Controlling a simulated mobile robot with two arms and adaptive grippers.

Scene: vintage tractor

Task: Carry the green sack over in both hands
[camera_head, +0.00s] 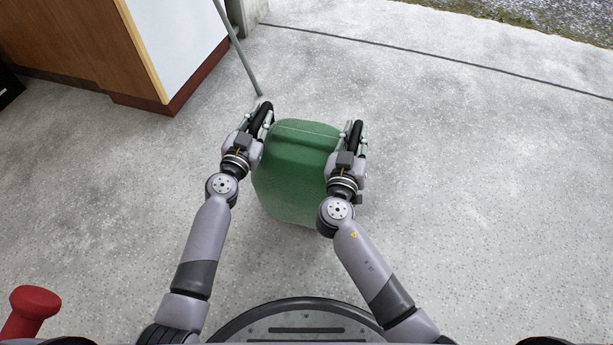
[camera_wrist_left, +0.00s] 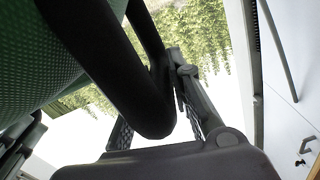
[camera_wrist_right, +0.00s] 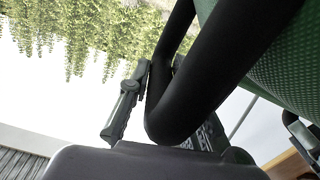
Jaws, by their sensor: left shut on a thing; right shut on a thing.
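The green sack (camera_head: 290,185) is upright between my two arms in the head view, above or on the concrete floor; I cannot tell which. It has a black handle on each side. My left gripper (camera_head: 262,120) is shut on the left handle, which shows as a thick black loop (camera_wrist_left: 150,105) in the left wrist view. My right gripper (camera_head: 352,137) is shut on the right handle, a black loop (camera_wrist_right: 205,80) in the right wrist view. The sack's green textured side also shows in the left wrist view (camera_wrist_left: 35,60) and the right wrist view (camera_wrist_right: 290,65). Its underside is hidden.
A wooden cabinet (camera_head: 75,45) with a white side panel (camera_head: 175,40) stands at the upper left. A thin grey pole (camera_head: 238,50) leans near it, close beyond my left gripper. A red knob-like object (camera_head: 30,308) is at the lower left. The concrete floor (camera_head: 490,190) is clear to the right.

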